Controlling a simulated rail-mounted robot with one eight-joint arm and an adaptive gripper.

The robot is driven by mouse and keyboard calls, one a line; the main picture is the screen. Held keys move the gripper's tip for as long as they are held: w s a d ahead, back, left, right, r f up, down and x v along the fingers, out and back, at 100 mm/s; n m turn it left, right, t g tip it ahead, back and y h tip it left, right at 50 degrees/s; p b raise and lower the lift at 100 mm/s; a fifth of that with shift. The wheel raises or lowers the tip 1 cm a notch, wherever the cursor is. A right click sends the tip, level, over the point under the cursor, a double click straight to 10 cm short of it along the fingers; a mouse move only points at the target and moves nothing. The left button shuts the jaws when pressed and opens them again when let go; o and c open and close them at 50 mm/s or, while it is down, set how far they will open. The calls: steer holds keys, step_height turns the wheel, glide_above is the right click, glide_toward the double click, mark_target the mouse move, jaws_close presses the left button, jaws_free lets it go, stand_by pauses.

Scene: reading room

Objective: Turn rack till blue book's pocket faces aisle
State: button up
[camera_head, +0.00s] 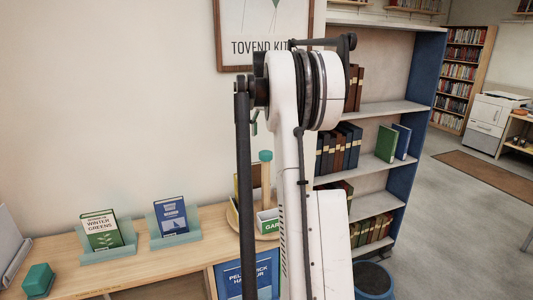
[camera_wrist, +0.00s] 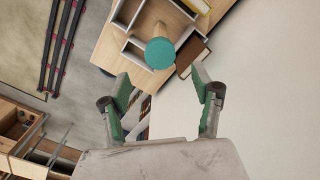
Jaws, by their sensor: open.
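The rack stands on the wooden counter and is partly hidden by my arm in the head view. It has a round wooden base (camera_head: 262,236), a post with a teal knob (camera_head: 265,156), and a pocket showing a green-and-white cover (camera_head: 268,225) reading "GAR". In the wrist view the teal knob (camera_wrist: 160,53) lies just beyond my gripper (camera_wrist: 160,76), between the line of its fingers. The fingers are open and empty, apart from the knob. A yellow book (camera_wrist: 215,5) and a brown book (camera_wrist: 194,57) sit around the post. I cannot make out a blue book in the rack.
On the counter (camera_head: 135,266), a green book (camera_head: 101,230) and a blue book (camera_head: 171,216) stand on separate teal holders. A teal block (camera_head: 38,280) is at the left. A bookshelf (camera_head: 393,108) stands behind the rack, with a blue bin (camera_head: 374,280) below. Open floor lies right.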

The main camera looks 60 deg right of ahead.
mark_target(266, 152)
step_height(266, 152, down, 9)
steer(key=shift+r+p, duration=0.2)
steer(key=shift+p, duration=0.45)
jaws_close()
